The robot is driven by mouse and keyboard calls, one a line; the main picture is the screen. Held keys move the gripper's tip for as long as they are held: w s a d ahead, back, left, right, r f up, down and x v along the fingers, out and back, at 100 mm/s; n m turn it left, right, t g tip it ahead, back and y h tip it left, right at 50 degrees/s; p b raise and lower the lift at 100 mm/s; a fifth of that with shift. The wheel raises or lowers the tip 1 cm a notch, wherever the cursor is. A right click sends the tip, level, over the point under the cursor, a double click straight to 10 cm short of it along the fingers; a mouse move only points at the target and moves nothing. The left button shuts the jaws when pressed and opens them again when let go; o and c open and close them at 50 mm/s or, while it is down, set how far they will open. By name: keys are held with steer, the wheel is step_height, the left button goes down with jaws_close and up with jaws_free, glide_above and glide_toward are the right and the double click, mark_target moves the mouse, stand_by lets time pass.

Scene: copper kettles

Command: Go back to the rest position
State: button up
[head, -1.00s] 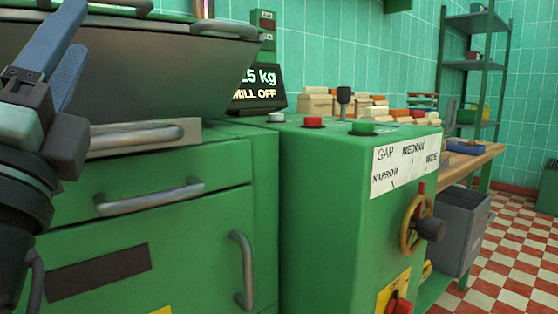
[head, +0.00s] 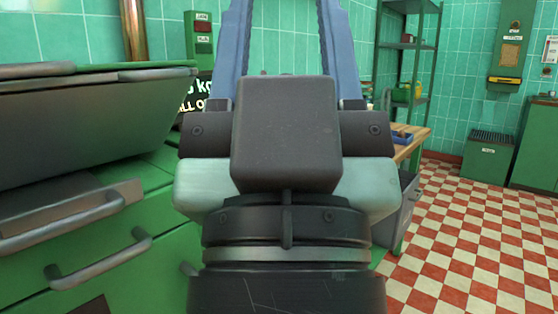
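My gripper (head: 288,15) stands upright in the middle of the head view, close to the camera. Its two blue fingers point up and are spread well apart, with only the tiled wall showing between them. The fingertips run past the top edge of the picture. No object shows between the fingers. The gripper's body and wrist hide most of the green machine with the buttons and wheel.
Green drawers with metal handles (head: 100,258) and a dark hopper (head: 90,120) fill the left. A wooden bench (head: 413,142) and green shelf (head: 408,45) stand behind on the right. A slatted green bin (head: 488,158) is farther back. The checkered floor (head: 470,240) at right is clear.

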step_height(320, 180, up, 38)
steer(key=p, duration=3.6)
steer(key=shift+a+p, duration=0.2)
steer(key=shift+p, duration=0.1)
